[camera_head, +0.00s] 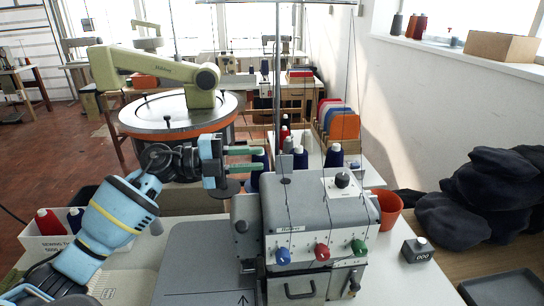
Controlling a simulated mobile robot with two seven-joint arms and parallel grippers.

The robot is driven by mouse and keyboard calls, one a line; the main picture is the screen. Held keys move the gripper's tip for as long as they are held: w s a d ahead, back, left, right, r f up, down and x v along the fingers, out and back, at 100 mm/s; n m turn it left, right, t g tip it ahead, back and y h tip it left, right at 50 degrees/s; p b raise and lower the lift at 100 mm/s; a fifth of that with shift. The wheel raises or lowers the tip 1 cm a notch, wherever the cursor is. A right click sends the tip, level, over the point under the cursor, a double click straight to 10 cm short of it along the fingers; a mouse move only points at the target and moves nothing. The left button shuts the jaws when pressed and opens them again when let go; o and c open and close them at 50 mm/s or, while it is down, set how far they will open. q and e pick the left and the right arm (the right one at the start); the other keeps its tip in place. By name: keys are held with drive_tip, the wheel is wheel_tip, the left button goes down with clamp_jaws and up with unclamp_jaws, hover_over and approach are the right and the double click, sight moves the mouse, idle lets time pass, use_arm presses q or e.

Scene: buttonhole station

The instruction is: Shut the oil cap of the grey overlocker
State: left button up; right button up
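The grey overlocker (318,215) stands on the white table in the centre, with blue, red and green dials on its front. My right gripper is out of view.
Thread cones (332,156) and a thread stand pole (277,90) rise behind the overlocker. An orange-red cup (388,210) and a small grey box marked 000 (417,249) stand to its right. Dark cloth (490,195) is piled at far right. A white bin (45,242) is at left.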

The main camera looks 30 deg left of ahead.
sight(272, 170)
use_arm(q)
drive_tip(key=shift+p+x, duration=0.3)
drive_tip(key=shift+x, duration=2.2)
clamp_jaws()
